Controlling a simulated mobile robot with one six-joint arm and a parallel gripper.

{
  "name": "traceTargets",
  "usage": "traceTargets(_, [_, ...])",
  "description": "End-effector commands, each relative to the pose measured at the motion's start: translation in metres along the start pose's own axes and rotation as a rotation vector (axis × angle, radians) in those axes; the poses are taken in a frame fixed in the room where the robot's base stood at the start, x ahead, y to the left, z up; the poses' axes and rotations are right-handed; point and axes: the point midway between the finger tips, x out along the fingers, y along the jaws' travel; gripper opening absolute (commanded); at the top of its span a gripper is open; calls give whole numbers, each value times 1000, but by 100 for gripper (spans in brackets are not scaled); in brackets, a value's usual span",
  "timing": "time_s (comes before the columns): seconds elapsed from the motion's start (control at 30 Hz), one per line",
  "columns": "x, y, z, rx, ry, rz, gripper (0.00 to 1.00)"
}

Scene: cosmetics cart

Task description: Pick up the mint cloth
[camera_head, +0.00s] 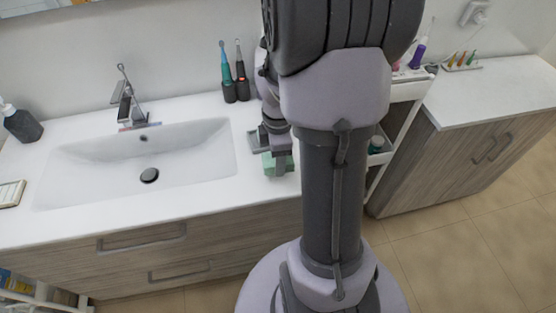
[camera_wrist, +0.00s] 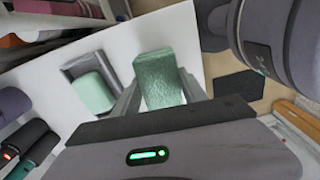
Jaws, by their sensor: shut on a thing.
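The mint cloth (camera_wrist: 158,78) is a folded, rough-textured green block in the wrist view. My gripper (camera_wrist: 160,92) is shut on it, with one finger on each side. In the head view, my gripper (camera_head: 279,158) is low over the counter to the right of the sink, and the cloth (camera_head: 269,163) shows as a green patch partly hidden behind the fingers. I cannot tell whether the cloth touches the counter. A smooth pale mint bar (camera_wrist: 93,92) lies in a grey dish (camera_wrist: 73,70) just left of the cloth in the wrist view.
The white counter (camera_head: 215,196) holds the sink (camera_head: 85,180), a faucet (camera_head: 125,100) and two electric toothbrushes (camera_head: 235,85). A dark bottle (camera_head: 22,122) stands at the left. A white cart (camera_head: 405,90) with items stands right of the counter, partly hidden by my arm.

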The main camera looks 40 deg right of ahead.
Motion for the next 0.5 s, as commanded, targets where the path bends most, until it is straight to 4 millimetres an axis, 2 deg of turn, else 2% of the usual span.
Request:
traceTargets(0.03, [-10, -3, 0, 0, 0, 0, 11])
traceTargets(0.17, [-9, -31, 2, 0, 0, -1, 11])
traceTargets(0.43, [-17, -109, 6, 1, 0, -2, 11])
traceTargets(0.5, [-5, -112, 7, -1, 0, 9, 11])
